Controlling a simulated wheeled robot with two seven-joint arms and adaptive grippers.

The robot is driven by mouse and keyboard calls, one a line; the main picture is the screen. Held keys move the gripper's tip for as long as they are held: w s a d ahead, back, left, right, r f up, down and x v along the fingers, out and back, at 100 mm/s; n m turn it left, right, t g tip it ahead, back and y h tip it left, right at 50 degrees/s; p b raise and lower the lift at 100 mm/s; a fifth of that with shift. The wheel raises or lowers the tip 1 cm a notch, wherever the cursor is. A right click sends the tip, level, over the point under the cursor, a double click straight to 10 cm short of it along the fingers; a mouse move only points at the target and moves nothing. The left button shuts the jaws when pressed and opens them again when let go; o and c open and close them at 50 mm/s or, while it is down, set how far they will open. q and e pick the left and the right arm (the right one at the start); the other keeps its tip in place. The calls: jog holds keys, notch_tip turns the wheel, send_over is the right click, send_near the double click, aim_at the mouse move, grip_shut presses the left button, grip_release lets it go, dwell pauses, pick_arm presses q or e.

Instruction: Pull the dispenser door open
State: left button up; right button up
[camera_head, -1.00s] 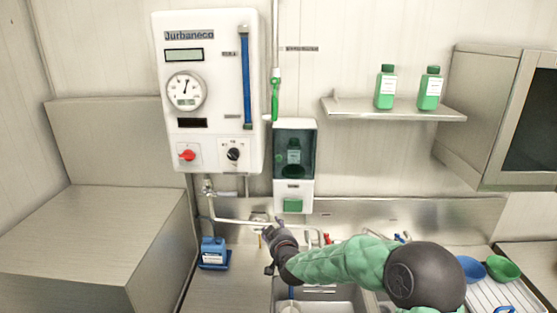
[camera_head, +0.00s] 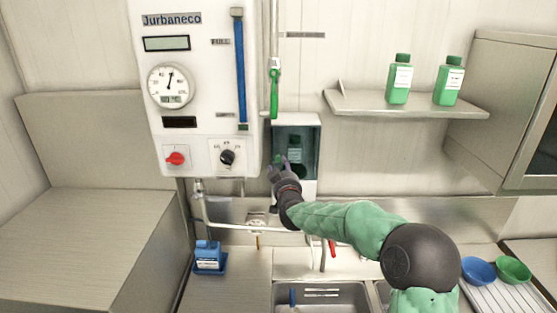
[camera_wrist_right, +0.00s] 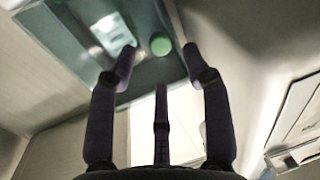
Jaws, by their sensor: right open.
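The dispenser (camera_head: 309,127) is a white wall box with a dark see-through door (camera_head: 311,144); a green bottle (camera_head: 295,145) shows inside. The door looks closed. My right gripper (camera_head: 281,166) is open, with its fingers raised in front of the lower left of the dispenser, hiding part of it. In the right wrist view, the open fingers (camera_wrist_right: 155,72) point at the dark door panel (camera_wrist_right: 75,50), with a blurred white label and green cap behind it. I cannot tell whether a finger touches the door. My left gripper is out of view.
The white control panel (camera_head: 196,107) stands close left of the dispenser, with a green-handled sprayer (camera_head: 274,92) between them. A shelf (camera_head: 405,105) with two green bottles is at the right. Pipes and a sink (camera_head: 320,297) lie below.

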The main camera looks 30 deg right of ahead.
aim_at(278, 160)
jog(key=shift+p+x, duration=0.5)
jog(key=shift+x, duration=2.1)
jog(key=shift+r, duration=0.1)
grip_shut()
